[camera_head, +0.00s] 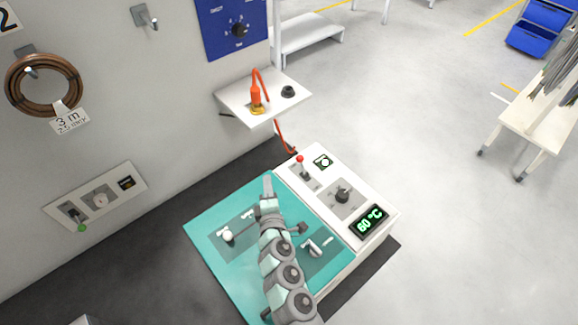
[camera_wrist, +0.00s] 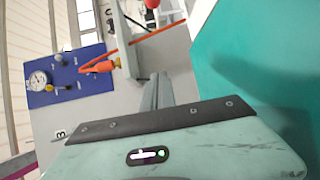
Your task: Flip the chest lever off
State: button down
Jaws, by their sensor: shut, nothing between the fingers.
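The chest is a low box with a white control panel (camera_head: 375,200) and a teal top (camera_head: 212,207). A lever with a red ball knob (camera_head: 300,159) stands on a grey plate at the panel's far left corner. Its stem slants toward the far side in the head view. A red ball, probably the same knob, is cut off at the top edge of the wrist view (camera_wrist: 152,3). My gripper (camera_head: 267,180) is shut and empty over the teal top, to the left of the red-knobbed lever and apart from it. Its fingers also show in the wrist view (camera_wrist: 157,92).
The panel also has a black rotary knob (camera_head: 342,194) and a display reading 60 °C (camera_head: 369,220). Handles (camera_head: 229,235) sit on the teal top. A wall shelf (camera_head: 236,104) holds an orange tool (camera_head: 256,95). A green-tipped lever (camera_head: 78,219) is on the wall plate.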

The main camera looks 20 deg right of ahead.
aim_at(302, 166)
jog(key=shift+g+h, duration=0.5)
jog(key=shift+h, duration=0.4)
jog(key=d, duration=0.2)
jog(key=d+f, duration=0.1)
jog(key=shift+s+d+f, duration=0.1)
jog(key=shift+s+d, duration=0.2)
jog(key=shift+d, duration=0.1)
jog(key=b+x, duration=0.1)
jog(key=x, duration=0.9)
jog(key=shift+s+d+r+p, duration=0.3)
jog(key=shift+s+d+p, duration=0.65)
jog(key=shift+p, duration=0.1)
jog(key=shift+s+d, duration=0.35)
jog(key=shift+d, duration=0.15)
